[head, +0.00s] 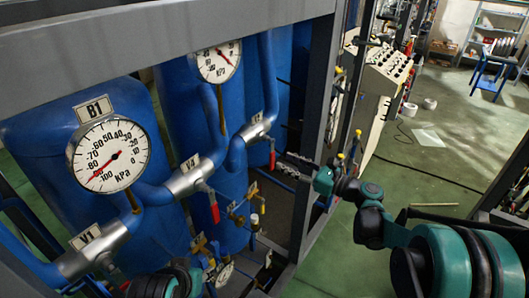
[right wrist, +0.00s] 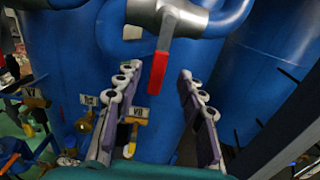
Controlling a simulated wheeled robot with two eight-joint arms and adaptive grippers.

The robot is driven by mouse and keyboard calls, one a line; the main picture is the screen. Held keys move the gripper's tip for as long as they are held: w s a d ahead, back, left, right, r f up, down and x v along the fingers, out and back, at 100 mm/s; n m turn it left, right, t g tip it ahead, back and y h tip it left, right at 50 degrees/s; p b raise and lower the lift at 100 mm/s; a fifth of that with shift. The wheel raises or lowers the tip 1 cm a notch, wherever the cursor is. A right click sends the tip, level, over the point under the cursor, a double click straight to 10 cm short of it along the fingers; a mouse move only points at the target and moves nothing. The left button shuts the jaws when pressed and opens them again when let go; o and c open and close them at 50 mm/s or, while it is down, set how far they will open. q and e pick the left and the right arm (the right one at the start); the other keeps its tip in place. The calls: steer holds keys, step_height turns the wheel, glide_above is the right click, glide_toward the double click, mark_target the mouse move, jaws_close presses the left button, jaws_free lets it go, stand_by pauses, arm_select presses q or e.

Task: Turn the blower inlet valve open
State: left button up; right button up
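A valve with a red lever (head: 272,158) sits on the blue pipe at the upper middle of the head view. No readable label says whether it is the blower inlet valve. Its red lever (right wrist: 159,72) hangs down from the grey valve body (right wrist: 168,14) in the right wrist view. My right gripper (head: 284,162) is just right of this lever in the head view. In the right wrist view my right gripper (right wrist: 157,78) is open, its fingers wide apart. The lever's lower end shows between the fingertips, with no visible contact. My left gripper is out of view.
Valve V1 (head: 103,258) and another red-lever valve (head: 190,182) are on the pipe to the left. Pressure gauges (head: 112,155) stand above. Blue tanks (head: 60,125) are behind, and a grey frame post (head: 312,125) is close to my right arm. Small yellow valves (right wrist: 132,140) lie below.

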mark_target(274, 156)
steer(key=x, duration=0.6)
steer(key=shift+w+a, duration=0.1)
steer(key=shift+a, duration=0.1)
jaws_close()
